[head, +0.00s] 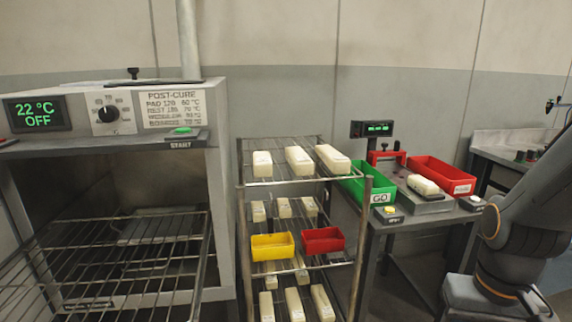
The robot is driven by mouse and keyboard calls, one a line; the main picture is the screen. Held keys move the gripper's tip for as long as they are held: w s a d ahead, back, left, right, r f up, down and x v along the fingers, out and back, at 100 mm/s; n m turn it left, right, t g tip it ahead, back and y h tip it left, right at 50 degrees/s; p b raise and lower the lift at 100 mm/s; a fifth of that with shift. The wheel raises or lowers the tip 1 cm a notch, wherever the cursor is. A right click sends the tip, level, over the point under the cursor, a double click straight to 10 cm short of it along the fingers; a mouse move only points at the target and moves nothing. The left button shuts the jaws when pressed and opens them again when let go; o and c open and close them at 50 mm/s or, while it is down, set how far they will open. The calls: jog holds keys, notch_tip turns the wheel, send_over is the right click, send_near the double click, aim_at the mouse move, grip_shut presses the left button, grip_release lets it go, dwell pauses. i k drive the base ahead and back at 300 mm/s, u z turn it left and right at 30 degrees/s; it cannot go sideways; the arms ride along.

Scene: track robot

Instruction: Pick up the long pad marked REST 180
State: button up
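Several cream pads lie on the wire rack (240,215). Their markings are too small to read, so I cannot tell which is REST 180. On the top shelf are a short pad (262,165) at left, a longer pad (299,160) in the middle and another longer pad (332,158) at right. Smaller pads (284,208) lie on the shelf below. More long pads (294,304) lie at the bottom. One cream pad (423,185) lies on the scale at the right bench. My arm shows at the right edge; my gripper is out of view.
An oven (220,180) stands open at left with a wire shelf out, its display reading 22 °C OFF. Yellow (273,247) and red (322,240) bins sit on the rack. A green GO bin (368,185) and a red bin (440,172) flank the scale. Another bench stands far right.

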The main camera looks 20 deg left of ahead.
aim_at(301, 164)
jog(key=u, duration=0.85)
jog(key=i, duration=0.15)
